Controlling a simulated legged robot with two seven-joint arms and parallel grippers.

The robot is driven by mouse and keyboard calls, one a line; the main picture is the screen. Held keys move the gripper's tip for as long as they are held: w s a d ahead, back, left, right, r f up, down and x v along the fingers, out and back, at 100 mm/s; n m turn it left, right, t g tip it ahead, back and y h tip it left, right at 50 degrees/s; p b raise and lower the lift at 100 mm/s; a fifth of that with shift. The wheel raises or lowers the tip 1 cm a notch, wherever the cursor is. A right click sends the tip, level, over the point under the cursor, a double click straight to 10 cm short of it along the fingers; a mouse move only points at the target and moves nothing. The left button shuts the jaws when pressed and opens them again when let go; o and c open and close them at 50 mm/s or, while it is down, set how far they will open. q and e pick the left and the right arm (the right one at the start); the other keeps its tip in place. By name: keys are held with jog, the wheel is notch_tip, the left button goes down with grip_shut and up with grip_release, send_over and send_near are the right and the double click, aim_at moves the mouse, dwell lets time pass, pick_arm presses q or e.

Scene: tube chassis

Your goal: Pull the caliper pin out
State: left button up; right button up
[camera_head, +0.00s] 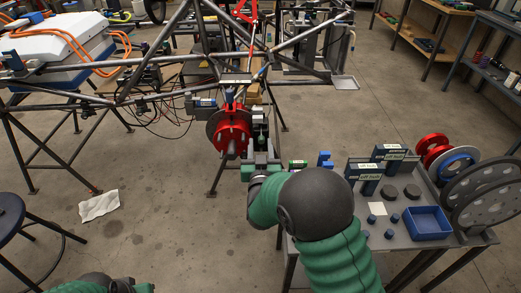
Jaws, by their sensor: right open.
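A red hub (229,133) with a grey brake disc (214,127) is mounted on the tube chassis (160,62). The dark caliper (261,133) sits at the right side of the hub. The caliper pin is too small to make out. My right gripper (261,168) is open just below the caliper, with its dark head and green arm hiding part of the area behind. I cannot tell whether it touches the caliper. Part of my left arm shows at the bottom left edge, but its fingers are out of view.
A grey work table (395,215) at the right holds a blue tray (428,222), labelled blue-and-black parts (391,157), dark pucks and discs (480,190). A white cloth (99,205) lies on the floor. A dark stool (14,215) stands at the left.

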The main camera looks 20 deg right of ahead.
pick_arm(q)
jog(key=shift+w+p+v, duration=0.25)
jog(key=shift+p+v, duration=0.85)
jog(key=shift+p, duration=0.05)
pick_arm(e)
jog(key=v, duration=1.6)
jog(key=shift+s, duration=0.35)
pick_arm(q)
jog(key=shift+d+r, duration=0.1)
pick_arm(e)
jog(key=shift+a, duration=0.1)
